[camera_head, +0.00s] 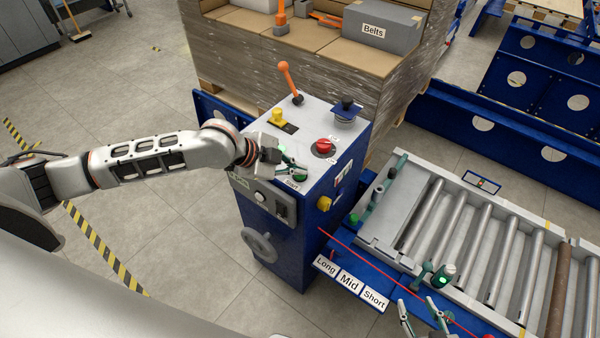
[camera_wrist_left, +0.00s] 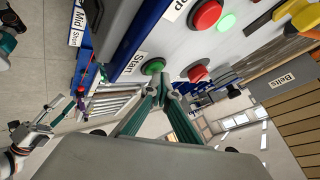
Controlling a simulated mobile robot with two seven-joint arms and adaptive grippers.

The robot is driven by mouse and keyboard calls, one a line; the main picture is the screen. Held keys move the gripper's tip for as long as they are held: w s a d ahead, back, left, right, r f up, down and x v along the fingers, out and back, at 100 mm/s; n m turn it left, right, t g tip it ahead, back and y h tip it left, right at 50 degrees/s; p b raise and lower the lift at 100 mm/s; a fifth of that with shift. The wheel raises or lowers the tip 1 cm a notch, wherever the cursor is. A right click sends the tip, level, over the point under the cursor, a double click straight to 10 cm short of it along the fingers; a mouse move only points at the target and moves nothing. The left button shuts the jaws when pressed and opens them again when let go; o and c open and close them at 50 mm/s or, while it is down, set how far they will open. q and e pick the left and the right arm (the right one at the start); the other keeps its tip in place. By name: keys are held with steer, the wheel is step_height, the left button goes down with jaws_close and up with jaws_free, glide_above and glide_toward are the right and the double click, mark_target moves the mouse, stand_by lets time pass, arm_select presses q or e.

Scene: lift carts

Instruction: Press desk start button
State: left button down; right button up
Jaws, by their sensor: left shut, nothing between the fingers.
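The blue control desk (camera_head: 273,215) has a light grey top with several controls. In the left wrist view, a green button (camera_wrist_left: 153,66) sits beside a label reading Start (camera_wrist_left: 133,66). My left gripper (camera_head: 299,168) is over the desk's front part, by the Start label. Its green-padded fingers are closed together with nothing between them, and in the left wrist view the tips (camera_wrist_left: 165,88) appear just below the green button. I cannot tell whether they touch it. In the head view the gripper partly hides this area. My right gripper (camera_head: 424,316) is open and empty at the lower right.
A red button (camera_head: 323,147), a yellow switch (camera_head: 278,117), an orange-ball lever (camera_head: 289,80) and a black knob (camera_head: 346,104) stand on the desk. A roller conveyor (camera_head: 480,225) is to the right. Wrapped boxes (camera_head: 320,60) stand behind.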

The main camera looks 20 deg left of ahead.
mark_target(298, 176)
stand_by(0.4)
arm_select(q)
steer(key=shift+r+p, duration=0.8)
steer(key=shift+p, duration=0.1)
steer(key=shift+r, duration=2.45)
